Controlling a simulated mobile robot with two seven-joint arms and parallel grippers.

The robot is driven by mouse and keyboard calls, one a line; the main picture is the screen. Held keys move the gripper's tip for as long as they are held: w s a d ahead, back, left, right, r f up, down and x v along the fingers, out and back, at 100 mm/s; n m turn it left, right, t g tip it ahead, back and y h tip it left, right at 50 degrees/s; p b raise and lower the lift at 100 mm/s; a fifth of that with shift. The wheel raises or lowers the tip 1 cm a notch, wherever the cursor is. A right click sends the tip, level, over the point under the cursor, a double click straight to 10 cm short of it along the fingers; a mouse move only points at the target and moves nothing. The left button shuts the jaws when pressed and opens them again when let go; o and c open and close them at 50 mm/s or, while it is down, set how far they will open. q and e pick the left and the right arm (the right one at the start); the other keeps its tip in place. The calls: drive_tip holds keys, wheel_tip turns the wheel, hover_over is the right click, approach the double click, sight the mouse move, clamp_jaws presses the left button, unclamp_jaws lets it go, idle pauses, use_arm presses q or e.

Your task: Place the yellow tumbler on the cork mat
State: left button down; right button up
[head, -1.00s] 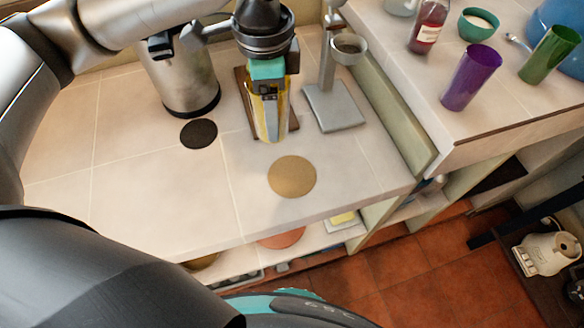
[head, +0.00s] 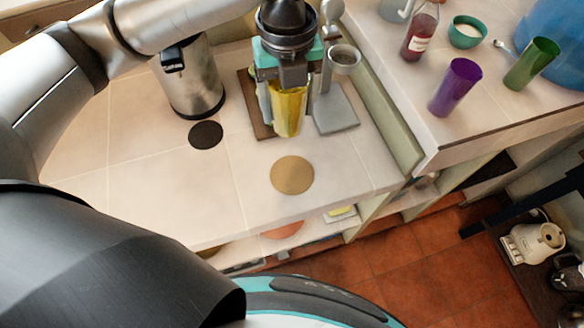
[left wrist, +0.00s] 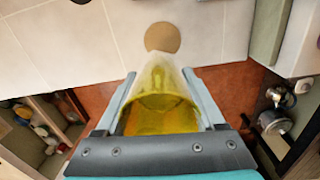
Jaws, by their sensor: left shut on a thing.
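The yellow tumbler (head: 288,110) is held upright in my left gripper (head: 284,100), above the back part of the counter in the head view. In the left wrist view the tumbler (left wrist: 160,100) sits between the two fingers of my left gripper (left wrist: 163,105). The cork mat (head: 292,175) is a round tan disc lying bare on the tiles, nearer the front edge than the tumbler. It also shows in the left wrist view (left wrist: 162,37), beyond the tumbler's far end. My right gripper is not in view.
A dark round mat (head: 205,135) lies left of the cork mat. A steel canister (head: 190,80), a brown board (head: 258,115) and a grey stand (head: 336,108) are at the back. A raised counter at right holds a purple tumbler (head: 455,88) and a green tumbler (head: 531,63).

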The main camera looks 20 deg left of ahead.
use_arm(q)
drive_tip(key=m, duration=0.1)
drive_tip(key=r+m+p, duration=0.1)
drive_tip(key=m, duration=0.1)
drive_tip(key=shift+d, duration=0.3)
drive_tip(key=shift+f, duration=0.15)
drive_tip(key=shift+m, duration=0.3)
wheel_tip(320, 180, down, 20)
drive_tip(key=b, duration=0.2)
drive_tip(key=shift+b, duration=0.3)
unclamp_jaws()
wheel_tip(320, 180, up, 12)
drive_tip(key=p, duration=0.1)
drive_tip(key=shift+r, duration=0.2)
